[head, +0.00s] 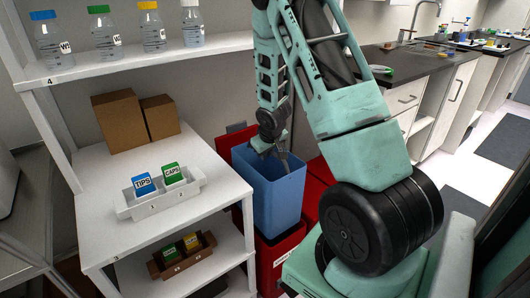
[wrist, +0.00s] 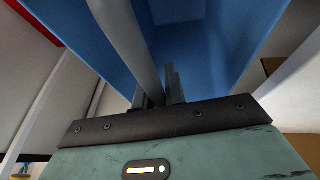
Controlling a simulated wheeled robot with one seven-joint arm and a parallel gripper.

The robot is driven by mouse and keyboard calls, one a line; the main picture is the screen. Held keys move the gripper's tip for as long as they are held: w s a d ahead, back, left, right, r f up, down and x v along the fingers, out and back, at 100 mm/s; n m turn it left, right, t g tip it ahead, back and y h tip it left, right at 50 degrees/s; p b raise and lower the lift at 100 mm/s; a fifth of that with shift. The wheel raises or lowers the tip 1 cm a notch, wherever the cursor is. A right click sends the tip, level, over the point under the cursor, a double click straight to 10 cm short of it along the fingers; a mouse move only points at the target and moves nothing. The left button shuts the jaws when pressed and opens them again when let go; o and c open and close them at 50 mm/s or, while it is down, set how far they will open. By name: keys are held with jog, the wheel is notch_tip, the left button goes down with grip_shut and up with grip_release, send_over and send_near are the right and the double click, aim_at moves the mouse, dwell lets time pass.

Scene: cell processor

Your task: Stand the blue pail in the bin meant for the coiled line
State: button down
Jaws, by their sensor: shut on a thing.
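The blue pail (head: 268,200) is upright in the middle of the head view, directly above or on a red bin (head: 280,262). I cannot tell whether its base touches the bin. My gripper (head: 282,158) reaches down to the pail's top and is shut on it. In the wrist view, the pail (wrist: 225,35) fills the top beyond my gripper's fingers (wrist: 160,85). The exact spot of the grip is hard to see. No coiled line is visible.
More red bins (head: 318,180) stand behind and right of the pail. The white shelf unit (head: 200,218) is close on the left, with a white tray (head: 130,208) holding TIPS and CAPS boxes. A counter (head: 425,68) runs along the right. Bottles stand on the upper shelf.

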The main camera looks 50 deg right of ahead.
notch_tip(320, 180, down, 35)
jog(key=b, duration=2.9)
jog(key=shift+f, duration=0.15)
jog(key=shift+s+f, duration=0.1)
jog(key=shift+f, duration=0.3)
jog(key=c, duration=1.4)
grip_release()
jog(key=shift+o, duration=0.2)
